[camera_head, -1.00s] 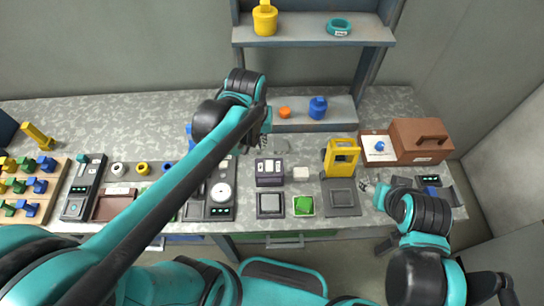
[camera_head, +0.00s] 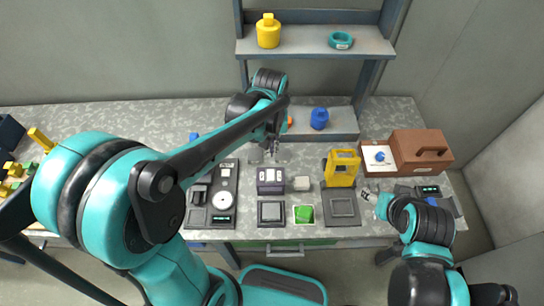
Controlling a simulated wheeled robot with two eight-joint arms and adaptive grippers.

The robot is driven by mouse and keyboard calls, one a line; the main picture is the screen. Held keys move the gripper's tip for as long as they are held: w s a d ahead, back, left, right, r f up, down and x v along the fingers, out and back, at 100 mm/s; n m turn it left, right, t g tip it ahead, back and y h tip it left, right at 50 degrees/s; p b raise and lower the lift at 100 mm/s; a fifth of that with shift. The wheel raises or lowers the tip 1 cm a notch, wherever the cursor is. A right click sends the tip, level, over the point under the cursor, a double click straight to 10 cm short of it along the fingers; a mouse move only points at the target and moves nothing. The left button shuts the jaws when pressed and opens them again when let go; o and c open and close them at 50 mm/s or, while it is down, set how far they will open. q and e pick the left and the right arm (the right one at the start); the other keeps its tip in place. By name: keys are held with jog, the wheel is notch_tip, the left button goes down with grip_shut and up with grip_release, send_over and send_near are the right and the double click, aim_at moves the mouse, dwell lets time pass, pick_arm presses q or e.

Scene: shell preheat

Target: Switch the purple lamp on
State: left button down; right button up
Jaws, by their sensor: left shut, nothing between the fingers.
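I cannot make out a lamp that is clearly purple. A dark, faintly purple box (camera_head: 270,186) with several pale panels on top stands mid-bench. My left gripper (camera_head: 271,155) is shut and empty, just behind that box and apart from it as far as I can tell. My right gripper (camera_head: 369,194) is low over the bench at the right, beside the yellow frame's dark base. It is too small to tell whether its fingers are open.
A yellow frame (camera_head: 342,163), a small pale block (camera_head: 301,184) and a green tray (camera_head: 304,214) stand nearby. A brown case (camera_head: 420,150) is at the right. A dark panel with a white dial (camera_head: 222,200) is to the left. A shelf (camera_head: 314,44) rises behind.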

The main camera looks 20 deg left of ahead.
aim_at(272, 175)
pick_arm(q)
notch_tip(272, 175, down, 12)
jog(key=b, duration=0.4)
jog(key=shift+f, duration=0.25)
